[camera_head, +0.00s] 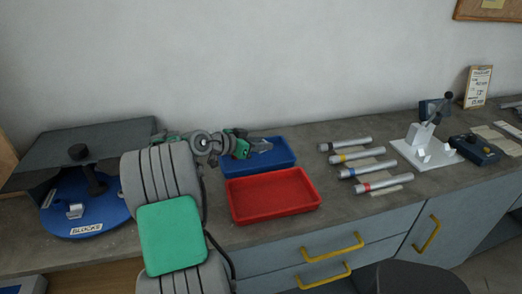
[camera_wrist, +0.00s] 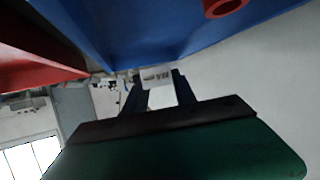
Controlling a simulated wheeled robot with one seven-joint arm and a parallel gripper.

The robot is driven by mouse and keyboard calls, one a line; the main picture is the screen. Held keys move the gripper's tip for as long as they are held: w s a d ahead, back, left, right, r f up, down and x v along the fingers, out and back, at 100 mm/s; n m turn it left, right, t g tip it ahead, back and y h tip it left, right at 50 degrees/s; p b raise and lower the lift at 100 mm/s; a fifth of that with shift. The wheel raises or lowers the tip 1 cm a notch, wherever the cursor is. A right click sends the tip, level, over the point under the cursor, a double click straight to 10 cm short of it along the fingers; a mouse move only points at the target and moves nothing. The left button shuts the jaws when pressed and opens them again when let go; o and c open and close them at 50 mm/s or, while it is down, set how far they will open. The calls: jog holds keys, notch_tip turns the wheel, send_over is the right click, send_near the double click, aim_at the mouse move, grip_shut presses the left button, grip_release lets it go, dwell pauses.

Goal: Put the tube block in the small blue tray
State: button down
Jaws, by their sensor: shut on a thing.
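My gripper (camera_head: 262,145) reaches in from the left over the small blue tray (camera_head: 286,157). In the wrist view my gripper (camera_wrist: 157,90) is shut on a pale grey block (camera_wrist: 156,74), seen between the two dark fingertips. This looks like the tube block, though its shape is mostly hidden. The blue tray (camera_wrist: 150,35) fills the upper part of the wrist view, close to the fingers. I cannot tell whether the block touches the tray.
A red tray (camera_head: 272,213) stands directly in front of the blue one. A round blue stand marked BLOCKS (camera_head: 85,228) is at the left, under a dark plate. Several silver tubes (camera_head: 352,158) lie to the right. A white fixture (camera_head: 426,153) stands farther right.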

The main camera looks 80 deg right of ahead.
aim_at(261, 158)
jog(key=shift+w+d+f, duration=0.1)
jog(key=shift+d+f, duration=0.55)
jog(key=shift+f, duration=1.85)
jog(key=c, duration=1)
grip_release()
jog(key=shift+r, duration=0.15)
jog(key=shift+w+a+r, duration=0.1)
jog(key=shift+w+r, duration=0.05)
jog(key=b+v, duration=0.1)
jog(key=v, duration=1)
jog(key=shift+w+a+r, duration=0.1)
jog(key=shift+a, duration=0.2)
